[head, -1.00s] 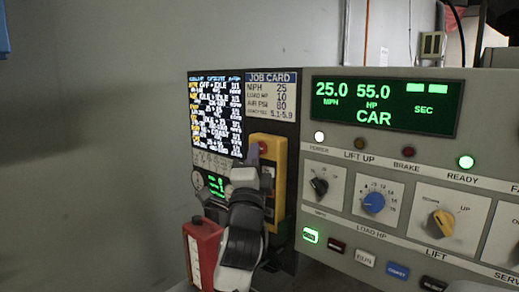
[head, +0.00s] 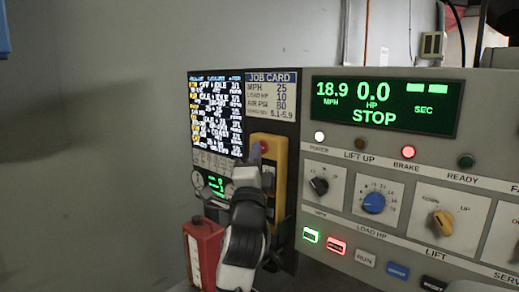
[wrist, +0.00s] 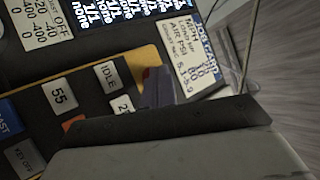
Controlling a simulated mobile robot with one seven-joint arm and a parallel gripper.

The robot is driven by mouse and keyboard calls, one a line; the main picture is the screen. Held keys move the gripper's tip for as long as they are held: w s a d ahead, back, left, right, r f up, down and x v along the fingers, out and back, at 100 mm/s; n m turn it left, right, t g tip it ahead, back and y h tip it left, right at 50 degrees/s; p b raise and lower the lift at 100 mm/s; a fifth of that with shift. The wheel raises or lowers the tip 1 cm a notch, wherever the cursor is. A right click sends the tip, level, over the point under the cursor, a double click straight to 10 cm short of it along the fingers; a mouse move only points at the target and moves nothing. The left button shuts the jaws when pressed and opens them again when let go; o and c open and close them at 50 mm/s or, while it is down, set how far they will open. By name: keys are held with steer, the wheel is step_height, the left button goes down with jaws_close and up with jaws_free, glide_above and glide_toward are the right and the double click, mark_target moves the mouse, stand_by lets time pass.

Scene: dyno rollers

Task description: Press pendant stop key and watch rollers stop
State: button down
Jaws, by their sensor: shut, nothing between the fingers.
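The yellow pendant (head: 281,170) hangs upright on the dark panel, left of the console. Its red stop key (head: 264,147) shows near the top, partly hidden by my gripper (head: 254,157). My gripper is shut and empty, its tip at the red key; I cannot tell whether it still touches. In the wrist view, my fingertips (wrist: 154,88) overlap the red key, and the pendant's keys marked 55 (wrist: 59,95) and IDLE (wrist: 108,76) show beside them. The green display (head: 384,104) reads 18.9 MPH, 0.0 HP and STOP. The rollers are not in view.
The brake lamp (head: 408,152) is lit red and the ready lamp (head: 466,160) is dark. A job card (head: 271,95) and a screen (head: 216,115) are behind the pendant. A red box (head: 203,250) stands at lower left. The left side is open before a grey wall.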

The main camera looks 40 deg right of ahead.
steer(key=shift+a, duration=0.95)
steer(key=shift+s+a+b, duration=0.15)
steer(key=shift+a+b, duration=0.05)
steer(key=shift+a, duration=1.05)
steer(key=shift+s+a+b, duration=0.15)
steer(key=shift+a, duration=1.1)
